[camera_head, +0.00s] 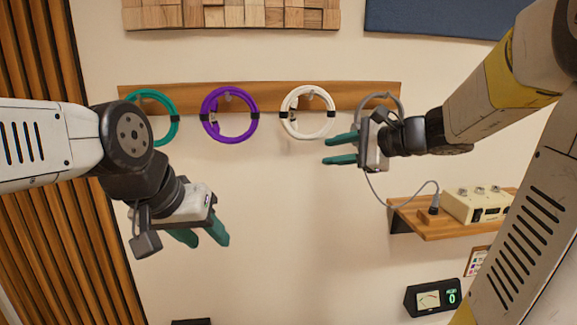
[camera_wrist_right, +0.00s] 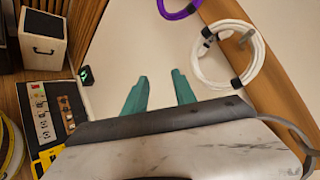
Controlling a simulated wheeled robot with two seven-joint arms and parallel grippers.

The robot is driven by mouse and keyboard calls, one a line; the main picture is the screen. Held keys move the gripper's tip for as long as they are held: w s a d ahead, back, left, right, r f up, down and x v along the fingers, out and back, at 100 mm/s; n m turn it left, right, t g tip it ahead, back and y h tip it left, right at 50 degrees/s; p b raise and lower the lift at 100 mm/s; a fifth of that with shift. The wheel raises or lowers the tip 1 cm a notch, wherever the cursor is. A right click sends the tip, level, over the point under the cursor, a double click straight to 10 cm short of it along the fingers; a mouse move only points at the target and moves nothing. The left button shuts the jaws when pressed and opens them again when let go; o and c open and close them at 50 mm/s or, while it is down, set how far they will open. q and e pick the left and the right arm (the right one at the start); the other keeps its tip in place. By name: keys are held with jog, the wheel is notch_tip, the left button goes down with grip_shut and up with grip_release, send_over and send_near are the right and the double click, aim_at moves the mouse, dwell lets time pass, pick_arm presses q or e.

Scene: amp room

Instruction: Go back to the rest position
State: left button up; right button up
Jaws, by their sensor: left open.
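My left gripper (camera_head: 204,238) is at the lower left in the head view. Its teal fingers are apart, with nothing seen between them. My right gripper (camera_head: 332,151) is below the right part of the wooden hook rail, its fingers pointing left. In the right wrist view its two teal fingers (camera_wrist_right: 160,88) are apart, with only bare wall behind the gap. A white cable coil (camera_head: 287,122) hangs on the rail just up and left of the right fingertips. A grey coil (camera_head: 398,101) hangs behind the right gripper, which partly hides it.
The wooden rail (camera_head: 270,97) also holds a purple coil (camera_head: 205,123) and a teal coil (camera_head: 174,129), partly behind my left arm. A shelf (camera_head: 440,229) with a cream box (camera_head: 478,204) stands at right, joined by a grey cable. The wall below centre is clear.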

jog(key=s+a+f+n+g+h, duration=0.1)
jog(key=s+f+n+g+h, duration=0.15)
jog(key=s+n, duration=0.35)
jog(key=s+a+f+n+g+h, duration=0.1)
jog(key=s+a+f+n+g, duration=0.2)
jog(key=s, duration=0.5)
jog(key=s+d+f+n+t+h, duration=0.2)
jog(key=s+d+f+n+h, duration=0.1)
jog(key=s+d+n, duration=0.3)
jog(key=shift+s+d+f+n+h, duration=0.15)
jog(key=shift+s+d+n+h, duration=0.1)
jog(key=shift+d+n+h, duration=0.35)
dwell(0.4)
